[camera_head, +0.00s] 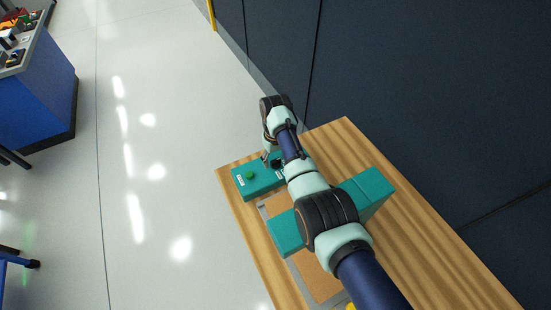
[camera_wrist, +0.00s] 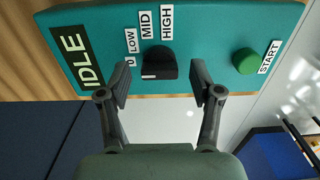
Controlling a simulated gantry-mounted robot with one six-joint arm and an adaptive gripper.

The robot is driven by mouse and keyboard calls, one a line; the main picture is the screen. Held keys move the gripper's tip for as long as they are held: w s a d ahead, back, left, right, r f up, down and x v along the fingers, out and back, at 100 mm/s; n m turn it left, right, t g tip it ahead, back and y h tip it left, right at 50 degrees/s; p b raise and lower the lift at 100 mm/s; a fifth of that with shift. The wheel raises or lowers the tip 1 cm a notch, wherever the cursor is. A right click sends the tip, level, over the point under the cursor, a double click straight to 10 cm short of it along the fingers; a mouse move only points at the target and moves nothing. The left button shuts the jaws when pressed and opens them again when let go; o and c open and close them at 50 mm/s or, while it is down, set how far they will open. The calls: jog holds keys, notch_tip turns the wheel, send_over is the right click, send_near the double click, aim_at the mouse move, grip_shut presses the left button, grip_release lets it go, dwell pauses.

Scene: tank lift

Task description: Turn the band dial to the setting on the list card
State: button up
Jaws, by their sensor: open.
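The black band dial (camera_wrist: 158,62) is on a teal control box (camera_wrist: 210,25), with labels 0, LOW, MID and HIGH (camera_wrist: 167,20) beside it. A small white mark shows on the knob's near edge; I cannot tell surely which label it indicates. My gripper (camera_wrist: 161,75) is open, its two fingers apart on either side of the dial, with visible gaps to the knob. In the head view my gripper (camera_head: 267,158) is over the teal box (camera_head: 262,184), partly hidden by my arm. I cannot make out a list card in either view.
A green START button (camera_wrist: 246,61) is right of the dial, and an IDLE display (camera_wrist: 83,57) is left. A larger teal structure (camera_head: 375,190) stands on the wooden table (camera_head: 345,140), partly behind my arm. Dark wall panels (camera_head: 400,90) rise beyond the table.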

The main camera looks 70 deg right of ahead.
jog(key=c, duration=1.1)
jog(key=shift+c, duration=0.2)
jog(key=shift+r+m, duration=0.1)
jog(key=shift+m, duration=0.2)
jog(key=shift+m+p, duration=0.75)
jog(key=shift+m, duration=0.45)
jog(key=shift+m+p, duration=0.35)
jog(key=shift+m, duration=1.45)
jog(key=o, duration=1.1)
